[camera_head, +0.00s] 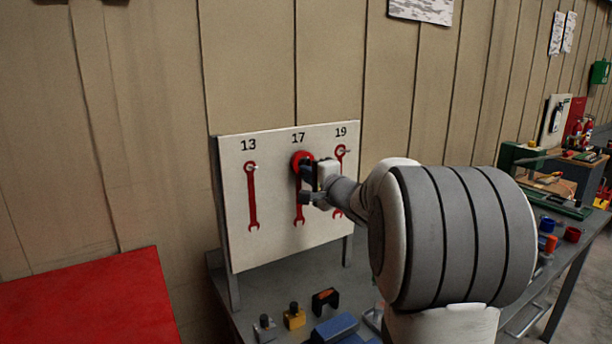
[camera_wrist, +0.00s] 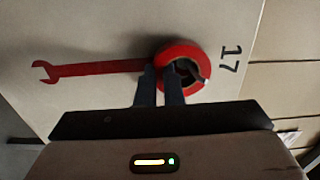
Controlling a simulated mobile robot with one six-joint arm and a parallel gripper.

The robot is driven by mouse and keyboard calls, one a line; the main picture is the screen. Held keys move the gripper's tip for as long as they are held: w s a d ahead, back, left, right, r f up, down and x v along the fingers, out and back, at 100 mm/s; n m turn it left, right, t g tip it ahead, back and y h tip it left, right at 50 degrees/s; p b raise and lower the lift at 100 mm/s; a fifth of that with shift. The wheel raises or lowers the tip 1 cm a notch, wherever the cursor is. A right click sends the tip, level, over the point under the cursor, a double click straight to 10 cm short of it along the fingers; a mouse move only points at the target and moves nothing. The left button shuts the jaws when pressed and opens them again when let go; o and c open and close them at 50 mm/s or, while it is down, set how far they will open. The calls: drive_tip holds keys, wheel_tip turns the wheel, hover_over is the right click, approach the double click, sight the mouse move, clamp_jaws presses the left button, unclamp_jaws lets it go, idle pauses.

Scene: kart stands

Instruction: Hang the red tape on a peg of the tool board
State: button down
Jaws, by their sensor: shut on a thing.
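The red tape (camera_head: 297,158) is a ring at the board just under the number 17, and it also shows in the wrist view (camera_wrist: 183,46). My gripper (camera_head: 306,172) is shut on one side of its rim; both dark fingers (camera_wrist: 160,72) show there. The peg of 17 (camera_wrist: 201,76) shows in the ring's opening in the wrist view. I cannot tell how deep it reaches or whether the tape touches the board. The white tool board (camera_head: 275,200) stands upright with painted red wrench shapes under 13, 17 and 19.
Bare pegs show at 13 (camera_head: 252,167) and 19 (camera_head: 344,151). Below, the grey bench (camera_head: 265,290) carries a yellow block (camera_head: 294,317), a black-and-orange piece (camera_head: 325,300) and a blue box (camera_head: 335,328). A red panel (camera_head: 90,305) is at left.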

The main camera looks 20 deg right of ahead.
drive_tip(key=c, duration=1.5)
unclamp_jaws()
drive_tip(key=s+d+b, duration=0.2)
drive_tip(key=s, duration=0.6)
drive_tip(key=s+a+f+n+g+y, duration=0.2)
drive_tip(key=s+a+f+n+g, duration=0.3)
drive_tip(key=a, duration=0.4)
drive_tip(key=s+a+f+n+g+y, duration=0.2)
drive_tip(key=s+a+f+n+g, duration=0.3)
drive_tip(key=a, duration=0.4)
drive_tip(key=s+d+f+n+g+h, duration=0.1)
drive_tip(key=s+f+n+g+h, duration=0.1)
drive_tip(key=s+f, duration=0.4)
drive_tip(key=s+d+f+n+g+h, duration=0.2)
drive_tip(key=s+f+h, duration=0.3)
drive_tip(key=s, duration=0.7)
drive_tip(key=shift+f+n+g, duration=0.5)
drive_tip(key=shift+f+n, duration=0.15)
drive_tip(key=shift+n, duration=0.15)
drive_tip(key=shift+a, duration=0.1)
